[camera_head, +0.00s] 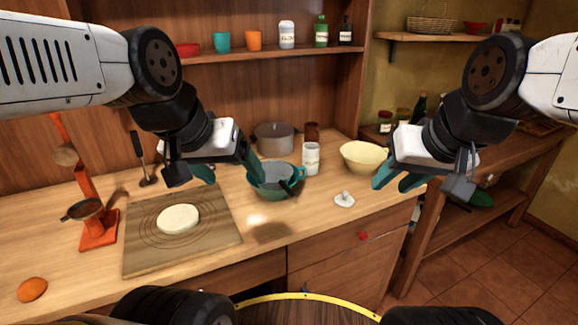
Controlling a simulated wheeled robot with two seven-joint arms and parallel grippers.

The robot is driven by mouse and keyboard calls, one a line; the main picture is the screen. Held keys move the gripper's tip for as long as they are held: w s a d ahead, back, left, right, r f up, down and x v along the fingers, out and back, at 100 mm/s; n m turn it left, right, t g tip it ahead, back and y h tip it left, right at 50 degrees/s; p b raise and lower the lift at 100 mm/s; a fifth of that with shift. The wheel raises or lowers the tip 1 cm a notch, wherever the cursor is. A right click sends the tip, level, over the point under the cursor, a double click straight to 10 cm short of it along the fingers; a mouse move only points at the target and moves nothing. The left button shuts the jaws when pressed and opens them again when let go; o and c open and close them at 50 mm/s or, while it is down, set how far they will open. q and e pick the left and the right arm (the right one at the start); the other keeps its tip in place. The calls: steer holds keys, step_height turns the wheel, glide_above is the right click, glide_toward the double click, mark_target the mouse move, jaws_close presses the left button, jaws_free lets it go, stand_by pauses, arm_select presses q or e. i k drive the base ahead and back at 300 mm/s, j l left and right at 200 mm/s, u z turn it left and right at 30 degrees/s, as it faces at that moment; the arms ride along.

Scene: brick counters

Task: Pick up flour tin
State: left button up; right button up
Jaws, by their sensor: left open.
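A white tin (311,158) with a small dark-lettered label stands upright on the wooden counter, right of the teal bowl. The label is too small to read surely. A similar white labelled jar (287,35) stands on the wall shelf. A white lid with a knob (344,200) lies on the counter in front of the tin. My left gripper (226,172) is open and empty, left of the tin, with one finger in front of the teal bowl's rim. My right gripper (398,182) looks open and empty, right of the tin and beside the cream bowl.
The teal bowl (276,186), cream bowl (363,157), grey pot (274,137) and brown jar (312,132) crowd around the tin. A board (140,250) with dough (178,219) lies at the left, beside an orange stand (98,228). The counter's front right is mostly clear.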

mark_target(309, 160)
steer(key=u, duration=0.45)
steer(key=l+u, duration=0.15)
steer(key=u, duration=0.75)
steer(key=l+u, duration=0.15)
steer(key=u, duration=0.3)
steer(key=k+l+u, duration=0.1)
steer(key=l+u, duration=0.3)
steer(key=k+l+u, duration=0.15)
steer(key=l+u, duration=0.2)
steer(key=k+l+u, duration=0.25)
steer(key=l+u, duration=0.15)
steer(key=k+l+u, duration=0.25)
steer(key=u, duration=0.15)
steer(key=k+l, duration=0.5)
steer(key=k+l+u, duration=0.1)
steer(key=k+l, duration=0.4)
steer(key=k, duration=0.1)
